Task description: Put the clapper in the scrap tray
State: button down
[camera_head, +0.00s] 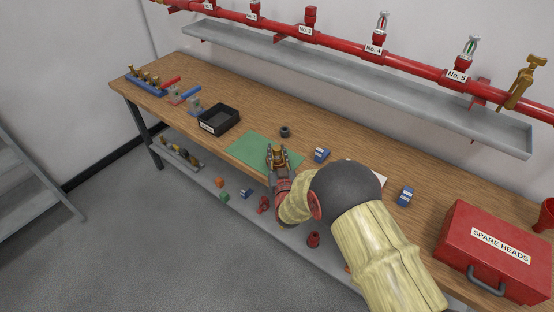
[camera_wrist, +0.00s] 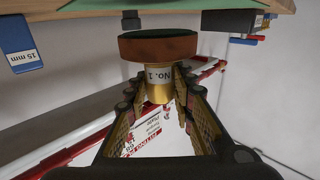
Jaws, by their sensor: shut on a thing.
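My gripper (camera_head: 278,163) is over the green mat on the workbench, its fingers pointing away from me. It is shut on a brass part with a wide reddish-brown, dark-faced disc, which looks like the clapper (camera_wrist: 158,46). A label on its stem reads "No. 1". In the head view the clapper (camera_head: 279,154) is small between the fingers, and I cannot tell its height above the mat. A black open tray (camera_head: 235,121) with a white label, seemingly the scrap tray, stands on the bench left of the mat. Its label is too small to read.
The green mat (camera_head: 246,144) lies on the wooden bench. A dark ring (camera_head: 285,131) and blue blocks (camera_head: 321,155) are beyond and right of it. A red case (camera_head: 496,248) is at the right. A grey trough (camera_head: 350,83) runs behind.

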aim_at(278, 160)
jog(key=shift+f+b, duration=0.5)
jog(key=shift+f, duration=0.85)
jog(key=shift+f, duration=0.1)
jog(key=c, duration=2)
grip_release()
jog(key=shift+f, duration=0.2)
jog(key=o, duration=0.5)
jog(key=shift+r, duration=0.1)
jog(key=shift+c, duration=0.2)
jog(key=shift+r, duration=0.1)
jog(key=s+d+p, duration=0.1)
jog(key=s+p, duration=0.2)
jog(key=s, duration=0.8)
jog(key=shift+s+d, duration=0.3)
jog(key=shift+s, duration=0.1)
